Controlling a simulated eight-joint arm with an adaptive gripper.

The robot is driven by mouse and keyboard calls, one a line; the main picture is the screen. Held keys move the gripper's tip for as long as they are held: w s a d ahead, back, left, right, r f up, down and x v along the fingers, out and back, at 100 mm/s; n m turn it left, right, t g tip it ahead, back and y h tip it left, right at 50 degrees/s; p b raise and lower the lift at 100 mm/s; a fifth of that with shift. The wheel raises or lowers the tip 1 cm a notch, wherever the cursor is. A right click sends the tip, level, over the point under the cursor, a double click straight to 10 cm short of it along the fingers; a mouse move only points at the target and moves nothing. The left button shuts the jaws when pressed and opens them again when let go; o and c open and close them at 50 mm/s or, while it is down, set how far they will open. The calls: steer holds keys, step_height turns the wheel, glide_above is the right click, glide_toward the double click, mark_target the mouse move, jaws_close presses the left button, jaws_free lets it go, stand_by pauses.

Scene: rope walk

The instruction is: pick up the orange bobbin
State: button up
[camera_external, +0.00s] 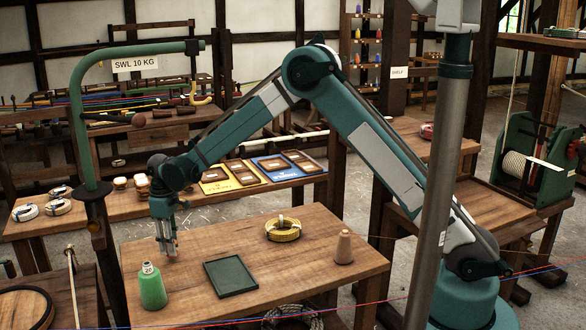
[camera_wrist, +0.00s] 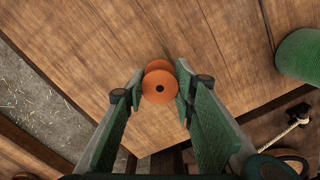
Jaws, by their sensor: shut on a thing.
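The orange bobbin (camera_wrist: 160,84) is between the fingertips of my gripper (camera_wrist: 158,92) in the wrist view, with a finger against each side. Only a small orange bit of the bobbin (camera_external: 172,257) shows there, mostly hidden by the fingers. I cannot tell whether the bobbin touches the table.
A green bottle-like cone marked 20 (camera_external: 152,288) stands just left of and nearer than my gripper. A dark green tray (camera_external: 231,276), a yellow rope coil (camera_external: 283,229) and a tan cone (camera_external: 344,247) are on the same table. A green post (camera_external: 82,140) rises at the left.

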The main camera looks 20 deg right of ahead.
step_height(320, 180, up, 8)
steer(key=shift+f+p, duration=0.1)
steer(key=shift+p, duration=0.45)
